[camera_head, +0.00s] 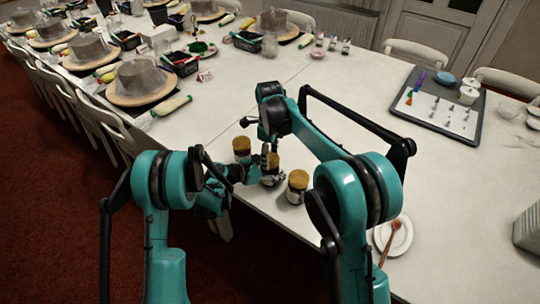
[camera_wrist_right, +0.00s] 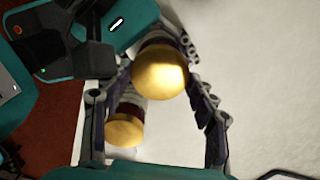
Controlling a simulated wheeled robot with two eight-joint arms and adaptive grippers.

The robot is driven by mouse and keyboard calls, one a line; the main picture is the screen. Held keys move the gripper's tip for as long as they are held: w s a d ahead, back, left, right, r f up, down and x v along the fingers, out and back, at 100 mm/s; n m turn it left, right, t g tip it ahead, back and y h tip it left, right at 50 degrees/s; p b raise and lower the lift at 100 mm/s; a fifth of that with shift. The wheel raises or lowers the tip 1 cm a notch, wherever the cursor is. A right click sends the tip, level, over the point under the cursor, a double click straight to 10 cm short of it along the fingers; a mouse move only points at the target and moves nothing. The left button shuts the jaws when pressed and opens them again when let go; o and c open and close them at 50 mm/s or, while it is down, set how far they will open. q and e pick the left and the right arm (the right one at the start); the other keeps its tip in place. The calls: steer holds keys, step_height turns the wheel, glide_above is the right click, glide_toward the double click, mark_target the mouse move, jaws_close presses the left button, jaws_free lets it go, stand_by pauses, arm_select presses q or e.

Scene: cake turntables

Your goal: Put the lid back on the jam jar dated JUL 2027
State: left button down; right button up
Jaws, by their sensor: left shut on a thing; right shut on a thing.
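Three jam jars with gold lids stand in a slanting row near the table's front edge in the head view: a back-left jar (camera_head: 242,156), a middle jar (camera_head: 271,176) and a front-right jar (camera_head: 297,194). My left gripper (camera_head: 259,174) is shut on the middle jar from the left. My right gripper (camera_head: 269,155) is shut on its gold lid (camera_wrist_right: 160,72) from above. The lid is over the dark jar body; I cannot tell whether it is fully seated. Another lidded jar (camera_wrist_right: 125,130) shows lower in the right wrist view. No date is readable.
A small plate (camera_head: 402,238) with a reddish-handled utensil lies right of my right arm. A grey tray (camera_head: 472,128) with piping tips stands at the right. Cake turntables (camera_head: 140,97) and other supplies line the table's far left. The table's middle is mostly clear.

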steer(key=o, duration=0.7)
steer(key=shift+o, duration=0.2)
steer(key=shift+a+r, duration=0.1)
steer(key=shift+r, duration=2.25)
steer(key=shift+c, duration=0.5)
